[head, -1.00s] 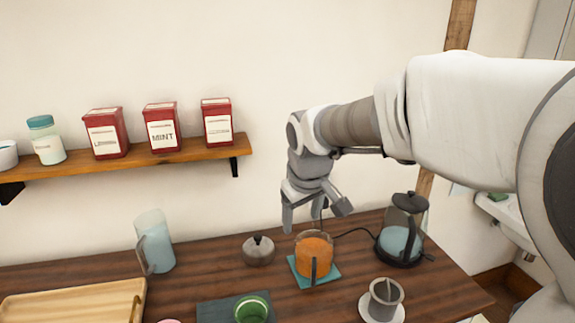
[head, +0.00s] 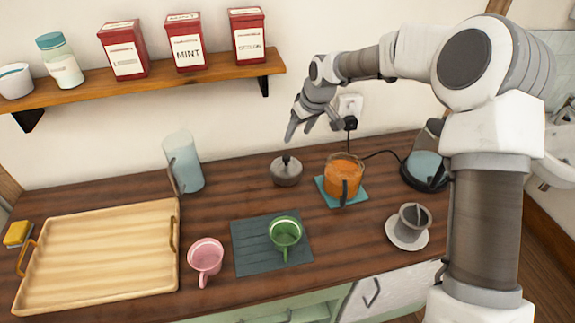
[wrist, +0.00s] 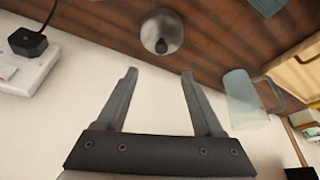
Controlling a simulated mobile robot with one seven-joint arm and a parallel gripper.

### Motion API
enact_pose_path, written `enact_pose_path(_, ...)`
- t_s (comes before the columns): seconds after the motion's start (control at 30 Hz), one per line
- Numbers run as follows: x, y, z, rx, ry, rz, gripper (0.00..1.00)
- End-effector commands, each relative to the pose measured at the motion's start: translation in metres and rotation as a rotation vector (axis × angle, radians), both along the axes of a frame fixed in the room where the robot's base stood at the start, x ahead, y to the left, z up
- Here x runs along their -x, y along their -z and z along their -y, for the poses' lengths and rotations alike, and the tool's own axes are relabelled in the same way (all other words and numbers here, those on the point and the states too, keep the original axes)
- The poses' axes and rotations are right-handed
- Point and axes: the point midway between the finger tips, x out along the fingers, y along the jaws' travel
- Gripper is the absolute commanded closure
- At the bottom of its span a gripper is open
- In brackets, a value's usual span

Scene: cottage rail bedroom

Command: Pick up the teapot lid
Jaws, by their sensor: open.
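The teapot lid (head: 286,172) is a round grey metal dome with a dark knob. It lies on the wooden counter towards the wall, left of the glass teapot (head: 343,178) of orange liquid, which stands on a teal mat. In the wrist view the lid (wrist: 161,33) shows beyond the fingertips, roughly between them in the picture. My gripper (head: 307,135) is open and empty, above the counter near the wall, higher than the lid and apart from it. Its two fingers (wrist: 159,74) are spread in the wrist view.
A frosted pitcher (head: 184,163) stands left of the lid. A green cup (head: 285,233) on a dark mat and a pink cup (head: 206,257) stand nearer the front. A wooden shelf (head: 150,85) with tins overhangs at left. A kettle (head: 425,168) stands at right.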

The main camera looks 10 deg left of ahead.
Motion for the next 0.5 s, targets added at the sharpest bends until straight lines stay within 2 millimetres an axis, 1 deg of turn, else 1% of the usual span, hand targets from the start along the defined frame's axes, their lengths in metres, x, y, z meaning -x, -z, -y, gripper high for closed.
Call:
enact_pose_path(0.03, -0.002, 0.011, -0.004, 0.000, -0.002, -0.003, 0.31)
enact_pose_path(0.1, -0.006, 0.024, -0.008, 0.000, -0.001, -0.003, 0.31)
enact_pose_path(0.3, -0.015, 0.057, -0.018, -0.001, 0.000, -0.002, 0.31)
enact_pose_path(0.4, -0.018, 0.066, -0.021, 0.000, 0.001, -0.001, 0.31)
enact_pose_path(0.5, -0.020, 0.071, -0.022, 0.000, 0.002, 0.002, 0.31)
